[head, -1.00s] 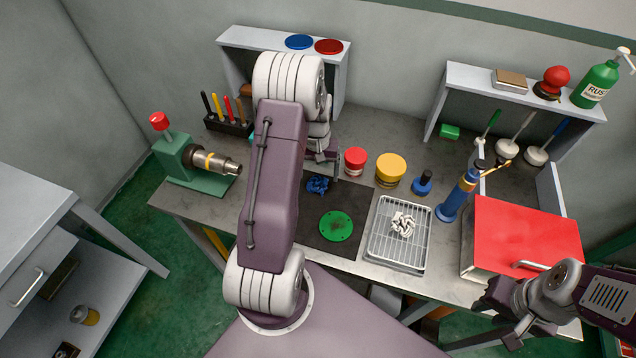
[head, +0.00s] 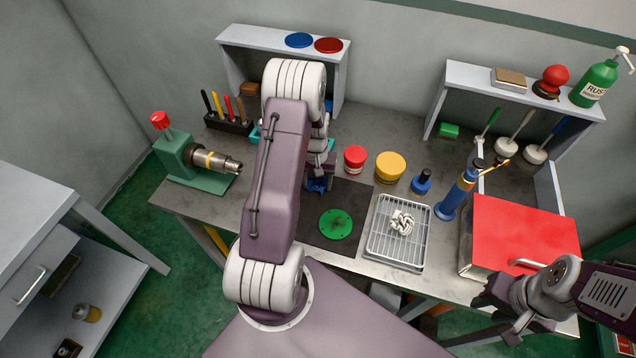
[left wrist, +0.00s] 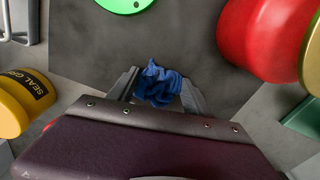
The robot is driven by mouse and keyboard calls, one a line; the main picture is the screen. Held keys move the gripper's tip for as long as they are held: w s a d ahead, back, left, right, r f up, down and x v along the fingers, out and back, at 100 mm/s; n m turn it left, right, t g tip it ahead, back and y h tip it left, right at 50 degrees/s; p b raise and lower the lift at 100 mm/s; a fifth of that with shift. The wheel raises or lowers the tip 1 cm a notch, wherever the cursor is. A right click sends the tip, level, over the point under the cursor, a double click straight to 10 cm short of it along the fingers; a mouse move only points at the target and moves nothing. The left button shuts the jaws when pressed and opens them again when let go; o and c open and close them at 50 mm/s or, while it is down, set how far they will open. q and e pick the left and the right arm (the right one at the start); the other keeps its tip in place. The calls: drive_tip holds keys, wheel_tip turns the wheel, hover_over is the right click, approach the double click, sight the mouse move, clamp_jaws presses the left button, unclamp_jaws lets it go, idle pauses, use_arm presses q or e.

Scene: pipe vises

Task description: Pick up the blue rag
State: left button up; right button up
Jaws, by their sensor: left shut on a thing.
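The blue rag (left wrist: 158,84) is a small crumpled cloth. In the left wrist view it sits between the two fingers of my left gripper (left wrist: 160,92), which is shut on it. In the head view the rag (head: 317,186) shows only in part below the gripper, at the upper left of the dark mat (head: 360,200). I cannot tell whether it still touches the mat. My right gripper (head: 500,320) is at the lower right, in front of the red box; its finger opening is not clear.
A green disc (head: 336,224) lies on the mat. A red tin (head: 355,158) and a yellow tin (head: 390,167) stand behind the mat. A green pipe vise (head: 178,158) is at the left, a red-lidded box (head: 525,235) at the right.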

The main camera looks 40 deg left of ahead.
sight(321, 181)
use_arm(q)
drive_tip(key=shift+r, duration=0.1)
drive_tip(key=shift+w+r, duration=0.1)
drive_tip(key=shift+r, duration=0.2)
drive_tip(key=r, duration=0.3)
drive_tip(key=shift+w+d+r+b, duration=0.35)
drive_tip(key=shift+w+r+b, duration=0.05)
drive_tip(key=w+d+r, duration=0.6)
drive_tip(key=w+d, duration=0.1)
drive_tip(key=shift+w+r+b, duration=0.2)
drive_tip(key=shift+w+b, duration=0.1)
drive_tip(key=shift+b, duration=0.1)
drive_tip(key=shift+d, duration=0.1)
